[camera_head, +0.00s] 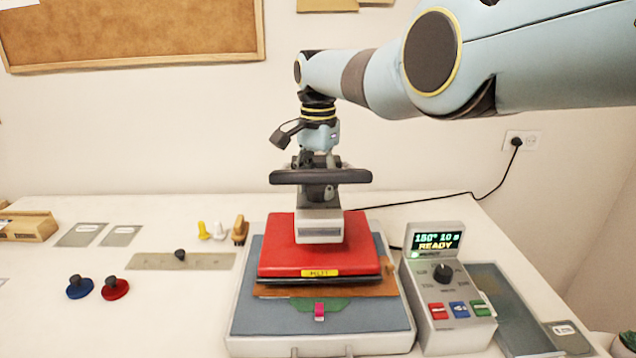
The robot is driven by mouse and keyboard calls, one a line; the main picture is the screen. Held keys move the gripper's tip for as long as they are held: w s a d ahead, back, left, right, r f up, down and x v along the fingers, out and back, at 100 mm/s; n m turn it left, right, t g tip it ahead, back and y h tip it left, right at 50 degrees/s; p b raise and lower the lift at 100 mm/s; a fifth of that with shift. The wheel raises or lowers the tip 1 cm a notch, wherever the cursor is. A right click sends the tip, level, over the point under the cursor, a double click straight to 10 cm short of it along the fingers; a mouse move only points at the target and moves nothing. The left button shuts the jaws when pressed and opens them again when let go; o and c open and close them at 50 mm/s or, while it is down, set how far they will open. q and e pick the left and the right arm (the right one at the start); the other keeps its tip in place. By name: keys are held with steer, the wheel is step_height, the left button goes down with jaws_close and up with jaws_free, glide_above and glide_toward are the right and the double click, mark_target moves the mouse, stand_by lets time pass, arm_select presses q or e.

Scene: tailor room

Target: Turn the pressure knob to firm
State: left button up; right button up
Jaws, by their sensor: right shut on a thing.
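The heat press has a red upper plate (305,250) lying low over a blue-grey pad (250,315). A dark crossbar (350,177) runs across the top of its grey post. My right gripper (318,163) points down at the top of the post, just above the crossbar. It is shut on the pressure knob, which is mostly hidden by the fingers, so its setting cannot be read. My left gripper is not in view.
A control box (445,315) with a lit display (437,241) reading READY, a dial and several coloured buttons stands right of the press. Brown and green cloth shows under the plate. A metal strip (150,261) and two round knobbed pieces (114,288) lie left.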

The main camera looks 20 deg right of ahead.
steer(key=m, duration=0.5)
steer(key=shift+m, duration=0.3)
steer(key=m, duration=1.5)
steer(key=shift+m, duration=0.4)
steer(key=o, duration=1.2)
step_height(320, 180, up, 12)
